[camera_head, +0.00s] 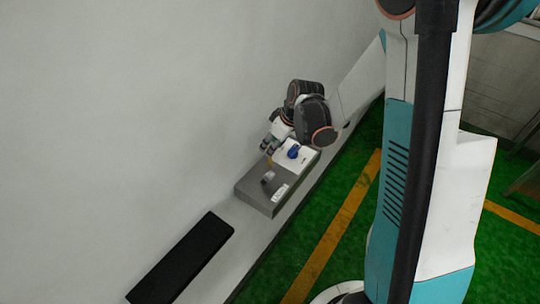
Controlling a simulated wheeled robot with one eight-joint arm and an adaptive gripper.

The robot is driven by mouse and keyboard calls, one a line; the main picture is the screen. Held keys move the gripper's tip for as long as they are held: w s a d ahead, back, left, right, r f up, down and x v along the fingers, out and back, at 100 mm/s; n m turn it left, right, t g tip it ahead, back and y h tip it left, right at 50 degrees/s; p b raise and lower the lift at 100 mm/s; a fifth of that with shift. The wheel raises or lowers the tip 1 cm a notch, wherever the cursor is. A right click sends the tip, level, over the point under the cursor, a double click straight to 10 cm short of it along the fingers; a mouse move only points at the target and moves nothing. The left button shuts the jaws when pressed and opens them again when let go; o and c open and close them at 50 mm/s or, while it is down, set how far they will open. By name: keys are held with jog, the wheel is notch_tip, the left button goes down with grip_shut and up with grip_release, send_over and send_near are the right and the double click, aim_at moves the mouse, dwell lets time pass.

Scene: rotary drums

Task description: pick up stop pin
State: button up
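My gripper (268,148) points down over the back left part of a grey and white box (252,198) on a narrow ledge by the wall. Its two fingertips show as small dark ends, too small to tell whether they are apart or closed. A tiny yellow-orange piece (269,161) shows just below the fingertips. It may be the stop pin, but I cannot tell for sure, nor whether the gripper touches it. A blue knob (293,153) sits on the white part of the box, right of the gripper. A small grey metal piece (268,177) stands on the box's grey top.
A long black block (183,260) lies on the pale ledge (262,236), nearer the front left. The pale wall (140,110) rises close behind the box. Green floor with yellow lines (326,250) lies right of the ledge. My arm covers much of the right side.

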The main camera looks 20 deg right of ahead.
jog(key=shift+x, duration=1.45)
grip_shut()
jog(key=shift+r, duration=0.15)
